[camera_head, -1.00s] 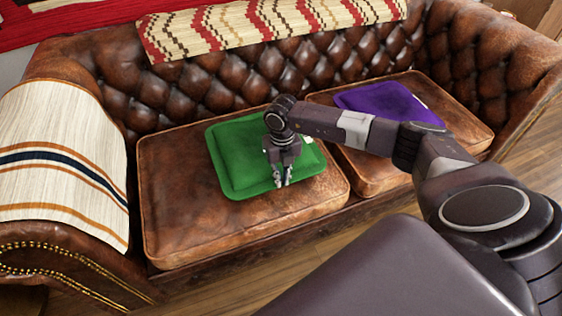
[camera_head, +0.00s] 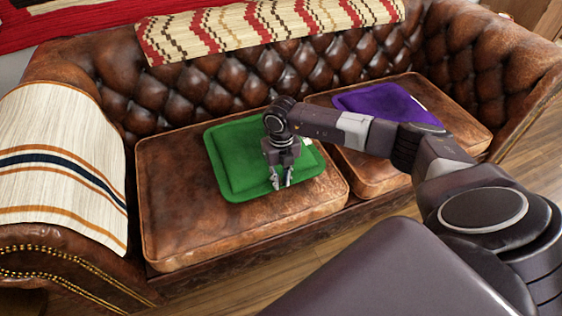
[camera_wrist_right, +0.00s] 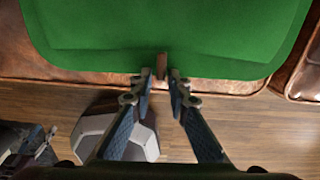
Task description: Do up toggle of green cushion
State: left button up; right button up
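The green cushion (camera_head: 232,172) lies flat on the left seat of the brown leather sofa. My right gripper (camera_head: 282,186) points down over its front edge. In the right wrist view, a small brown toggle (camera_wrist_right: 161,66) stands at the edge of the green cushion (camera_wrist_right: 210,25). The open fingertips of my right gripper (camera_wrist_right: 161,74) are on either side of the toggle, with a narrow gap each side. Any loop for the toggle cannot be made out. A dark arm part, seemingly my left gripper (camera_wrist_right: 42,146), shows at the lower left of the wrist view; its finger state is unclear.
A purple cushion (camera_head: 385,103) lies on the right seat. Striped throws cover the left armrest (camera_head: 60,160) and the backrest (camera_head: 260,30). The left seat (camera_head: 175,210) is bare around the green cushion. Wooden floor (camera_wrist_right: 270,130) lies in front of the sofa.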

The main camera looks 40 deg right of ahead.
aim_at(281, 183)
notch_tip(281, 183, up, 12)
dwell(0.5)
dwell(0.3)
